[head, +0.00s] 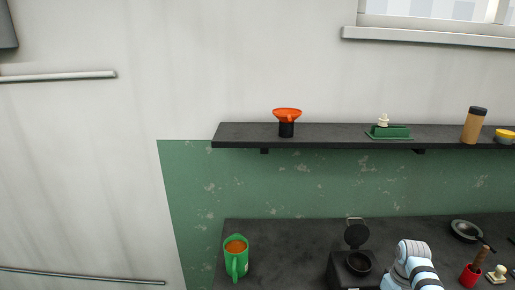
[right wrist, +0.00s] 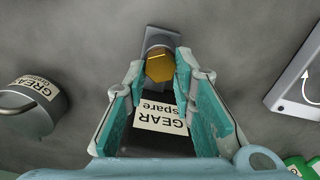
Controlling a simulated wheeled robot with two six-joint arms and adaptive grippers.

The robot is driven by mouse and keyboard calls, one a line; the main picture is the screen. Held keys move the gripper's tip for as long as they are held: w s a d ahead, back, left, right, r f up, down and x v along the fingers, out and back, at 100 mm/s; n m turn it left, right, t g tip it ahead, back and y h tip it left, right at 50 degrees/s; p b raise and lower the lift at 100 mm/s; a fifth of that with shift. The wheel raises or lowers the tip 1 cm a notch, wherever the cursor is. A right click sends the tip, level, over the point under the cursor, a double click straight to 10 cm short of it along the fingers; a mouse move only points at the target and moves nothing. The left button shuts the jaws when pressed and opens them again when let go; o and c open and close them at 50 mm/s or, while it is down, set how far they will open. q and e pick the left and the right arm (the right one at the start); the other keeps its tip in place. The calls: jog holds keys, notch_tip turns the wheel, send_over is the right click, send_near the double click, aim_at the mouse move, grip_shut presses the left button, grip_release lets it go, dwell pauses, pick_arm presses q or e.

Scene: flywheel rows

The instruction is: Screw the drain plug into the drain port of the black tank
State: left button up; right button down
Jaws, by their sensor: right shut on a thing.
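In the right wrist view, a brass-coloured hexagonal plug (right wrist: 160,67) sits between the tips of my right gripper (right wrist: 159,70). The teal-padded fingers are shut on it. A grey block (right wrist: 153,37) shows just behind the plug; I cannot tell whether they touch. The plug's thread and the drain port are hidden or not recognisable. A dark body (right wrist: 160,143) shows between the fingers, bearing a white label that reads "GEAR spare". I cannot tell whether it is the black tank. In the head view, my right gripper does not show. My left gripper is in neither view.
In the head view, a green mug (head: 236,262) and a black hinged appliance (head: 357,245) stand on the dark counter (head: 290,245), below a shelf (head: 340,136).

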jog(key=shift+w+d+r+m, duration=0.1)
jog(key=shift+d+r+m, duration=0.05)
jog(key=shift+m, duration=0.45)
jog(key=shift+r+m, duration=0.1)
jog(key=shift+m, duration=0.9)
jog(key=m, duration=0.3)
jog(key=shift+d, duration=0.1)
jog(key=m, duration=0.5)
jog(key=shift+s+d, duration=0.15)
jog(key=shift+s, duration=0.05)
jog(key=c, duration=1.8)
grip_release()
jog(key=shift+f, duration=0.2)
jog(key=shift+c, duration=0.2)
jog(key=shift+o, duration=0.6)
